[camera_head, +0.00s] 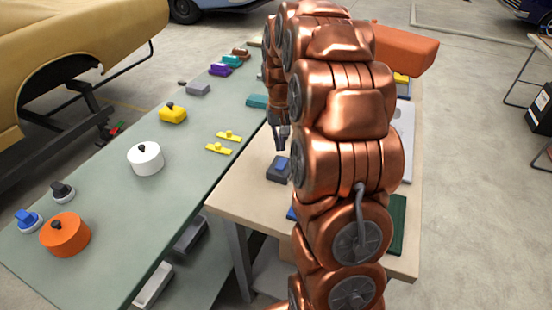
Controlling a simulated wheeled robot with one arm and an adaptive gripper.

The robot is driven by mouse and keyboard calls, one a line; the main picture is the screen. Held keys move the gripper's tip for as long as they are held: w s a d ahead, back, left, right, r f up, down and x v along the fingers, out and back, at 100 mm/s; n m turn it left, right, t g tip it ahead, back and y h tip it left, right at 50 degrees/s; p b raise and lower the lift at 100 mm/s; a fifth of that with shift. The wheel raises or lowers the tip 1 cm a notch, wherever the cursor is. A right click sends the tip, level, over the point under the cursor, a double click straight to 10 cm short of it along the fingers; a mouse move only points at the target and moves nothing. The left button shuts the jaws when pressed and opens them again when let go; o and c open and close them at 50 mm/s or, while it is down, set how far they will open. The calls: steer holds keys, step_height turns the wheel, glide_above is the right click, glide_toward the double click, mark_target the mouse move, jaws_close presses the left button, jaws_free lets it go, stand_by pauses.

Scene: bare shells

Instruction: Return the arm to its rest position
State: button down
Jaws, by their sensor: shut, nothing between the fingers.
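My copper-coloured arm rises through the middle of the view and folds over near the top. My gripper (281,141) hangs down at the left of the arm, with its dark fingers shut and empty. It appears above the beige table (246,193), near a small dark block with a blue top (280,168). Part of the gripper and the table behind the arm are hidden.
A long green table (110,230) on the left holds an orange pot (65,234), a white pot (146,158), a yellow pot (173,114) and several small items. An orange block-like shape (408,50) shows behind the arm. A yellow car body (70,40) stands upper left.

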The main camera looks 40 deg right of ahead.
steer(key=s+a+r+n, duration=0.3)
steer(key=s+a+r, duration=0.1)
steer(key=s+a, duration=1.1)
steer(key=s+a+n+g, duration=0.1)
steer(key=s+a, duration=0.3)
steer(key=s, duration=0.3)
steer(key=s+a+f+n, duration=0.1)
steer(key=s+a, duration=0.3)
steer(key=s, duration=0.3)
steer(key=shift+s+a+f+n+g, duration=0.2)
steer(key=shift+s+a+n+g, duration=0.1)
steer(key=shift+n+g, duration=0.1)
